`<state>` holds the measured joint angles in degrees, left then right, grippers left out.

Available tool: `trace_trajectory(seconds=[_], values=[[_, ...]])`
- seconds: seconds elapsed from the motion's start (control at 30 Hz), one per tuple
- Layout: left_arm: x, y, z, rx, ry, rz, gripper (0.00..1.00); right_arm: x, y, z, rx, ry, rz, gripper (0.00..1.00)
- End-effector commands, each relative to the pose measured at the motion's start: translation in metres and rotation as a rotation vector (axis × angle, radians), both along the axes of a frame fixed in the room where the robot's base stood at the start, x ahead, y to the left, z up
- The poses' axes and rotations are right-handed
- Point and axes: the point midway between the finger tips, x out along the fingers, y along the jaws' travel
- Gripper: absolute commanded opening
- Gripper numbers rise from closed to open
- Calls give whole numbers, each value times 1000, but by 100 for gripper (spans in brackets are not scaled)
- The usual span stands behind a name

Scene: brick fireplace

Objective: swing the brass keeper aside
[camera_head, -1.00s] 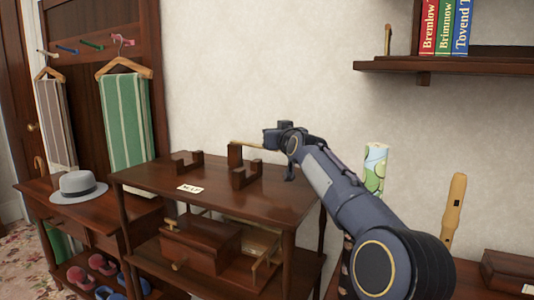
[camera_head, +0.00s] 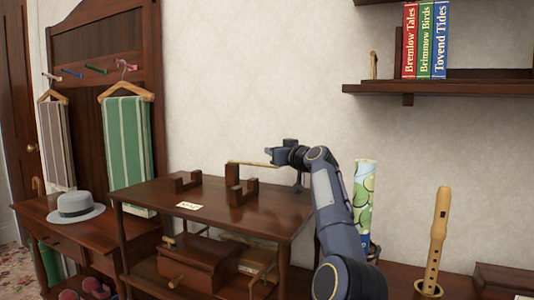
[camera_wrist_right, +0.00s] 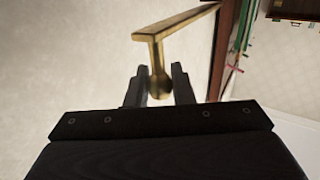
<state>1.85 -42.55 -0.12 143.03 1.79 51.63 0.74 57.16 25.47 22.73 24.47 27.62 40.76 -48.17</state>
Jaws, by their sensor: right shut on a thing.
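The brass keeper (camera_head: 248,164) is a thin bar at the top of the taller wooden post (camera_head: 232,173) on the dark shelf unit. My right gripper (camera_head: 271,156) is at the bar's right end. In the right wrist view the keeper (camera_wrist_right: 178,24) runs from the upper right to a short stem with a rounded knob. The knob sits between the fingers of my right gripper (camera_wrist_right: 158,86), which is shut on it. My left gripper is in neither view.
A low wooden cradle (camera_head: 186,181) and a small card (camera_head: 188,206) share the top of the shelf unit (camera_head: 270,220). A green-patterned cylinder (camera_head: 363,190) and a wooden recorder (camera_head: 438,230) stand right of my arm. A grey hat (camera_head: 75,208) lies at left.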

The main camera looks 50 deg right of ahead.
Motion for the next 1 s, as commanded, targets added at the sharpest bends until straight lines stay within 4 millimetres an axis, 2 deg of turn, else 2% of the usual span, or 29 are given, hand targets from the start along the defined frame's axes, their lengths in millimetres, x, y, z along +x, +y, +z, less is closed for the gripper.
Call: trace_trajectory(seconds=[0.27, 0.3, 0.43, 0.77, 0.97, 1.0], values=[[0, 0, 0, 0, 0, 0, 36, 0, -1, -3, 2, 5, -1, 0], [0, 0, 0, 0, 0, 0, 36, 0, -1, -3, 1, 5, -2, 25], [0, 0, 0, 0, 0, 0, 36, 0, -1, -2, 0, 4, -3, 41], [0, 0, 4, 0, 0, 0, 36, -1, -1, 5, -2, 2, -3, 41], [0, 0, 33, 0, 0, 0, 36, 0, -1, 40, -2, 2, -2, 41], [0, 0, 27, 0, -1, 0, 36, -5, 5, 42, -5, 2, -3, 41]])
